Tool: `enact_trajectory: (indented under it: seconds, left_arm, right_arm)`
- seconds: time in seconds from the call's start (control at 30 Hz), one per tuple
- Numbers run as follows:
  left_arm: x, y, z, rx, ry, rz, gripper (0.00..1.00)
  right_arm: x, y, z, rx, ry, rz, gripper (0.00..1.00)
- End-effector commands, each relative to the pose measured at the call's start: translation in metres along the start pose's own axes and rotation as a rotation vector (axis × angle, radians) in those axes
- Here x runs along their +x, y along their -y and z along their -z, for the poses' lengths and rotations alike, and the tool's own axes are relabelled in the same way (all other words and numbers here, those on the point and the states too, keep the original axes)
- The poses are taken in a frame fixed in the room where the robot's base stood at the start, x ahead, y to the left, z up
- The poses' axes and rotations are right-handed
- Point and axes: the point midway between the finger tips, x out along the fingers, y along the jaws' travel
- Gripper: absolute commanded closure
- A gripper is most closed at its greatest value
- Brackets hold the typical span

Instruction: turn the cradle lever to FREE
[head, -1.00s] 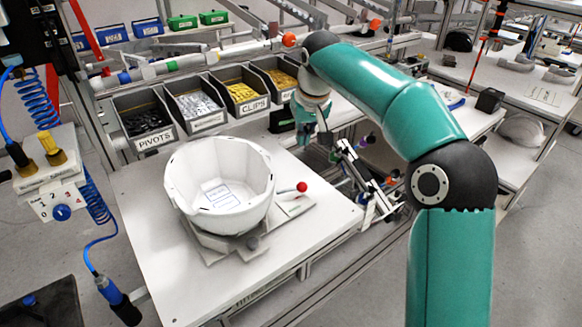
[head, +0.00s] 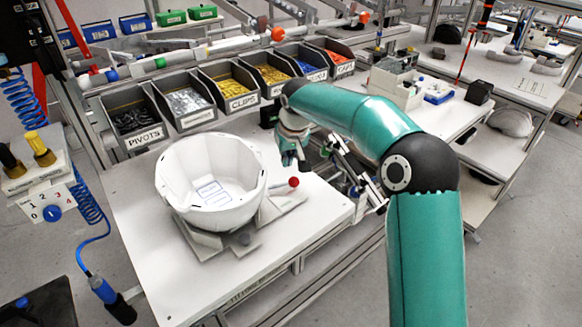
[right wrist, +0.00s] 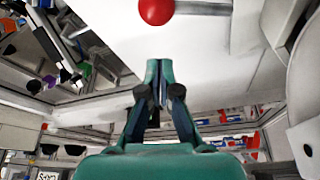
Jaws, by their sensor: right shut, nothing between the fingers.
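The white helmet shell (head: 212,180) sits open side up in the grey cradle (head: 222,240) on the white worktable. The cradle lever's red ball knob (head: 293,182) sticks out to the right of the shell; it also shows at the top of the right wrist view (right wrist: 156,10), with its grey rod (right wrist: 205,8) running right. My right gripper (head: 302,166) is shut and empty, just behind the knob in the head view and apart from it. In the right wrist view the closed fingertips (right wrist: 159,66) point toward the knob with a gap between. No FREE marking is readable. My left gripper is not in view.
Several parts bins, including PIVOTS (head: 135,120) and CLIPS (head: 235,88), line the table's back edge. The table's front (head: 170,285) is bare.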

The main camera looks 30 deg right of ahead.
Motion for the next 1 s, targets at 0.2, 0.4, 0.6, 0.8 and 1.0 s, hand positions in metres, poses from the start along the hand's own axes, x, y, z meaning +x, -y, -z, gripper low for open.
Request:
enact_trajectory:
  seconds: [0.2,0.4,0.6,0.8,1.0]
  left_arm:
    - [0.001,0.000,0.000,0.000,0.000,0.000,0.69]
    - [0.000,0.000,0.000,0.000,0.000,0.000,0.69]
    - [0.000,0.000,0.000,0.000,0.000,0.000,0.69]
    - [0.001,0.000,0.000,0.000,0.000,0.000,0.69]
    - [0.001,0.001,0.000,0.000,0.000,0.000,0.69]
  right_arm:
    - [0.000,0.000,-0.021,0.000,-0.003,0.000,1.00]
    - [0.001,0.000,-0.029,0.000,-0.003,0.000,1.00]
    - [0.001,0.000,-0.030,0.000,-0.004,0.000,1.00]
    - [0.001,0.001,-0.030,0.000,-0.003,0.000,1.00]
    - [0.002,0.009,-0.029,0.012,-0.004,-0.005,1.00]
